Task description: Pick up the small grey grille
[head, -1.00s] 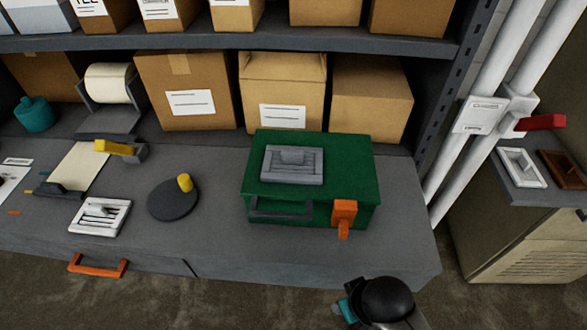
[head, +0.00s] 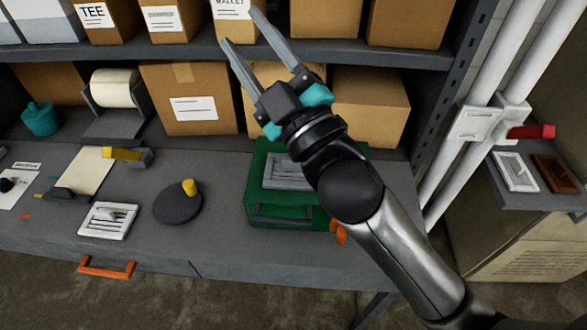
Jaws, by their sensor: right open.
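The small grey grille (head: 283,173) lies flat on the lid of a green case (head: 258,190) on the workbench. My right arm crosses in front of the case and hides its right part and the grille's right end. My right gripper (head: 239,27) is open and empty. Its two grey fingers point up and left, in front of the upper shelf and cartons in the picture, well apart from the grille. My left gripper does not show.
A white grille (head: 108,220) and a dark disc with a yellow knob (head: 177,206) stand left of the case. Cardboard boxes (head: 190,98) line the back under the shelf (head: 130,51). White pipes (head: 470,110) rise at the right.

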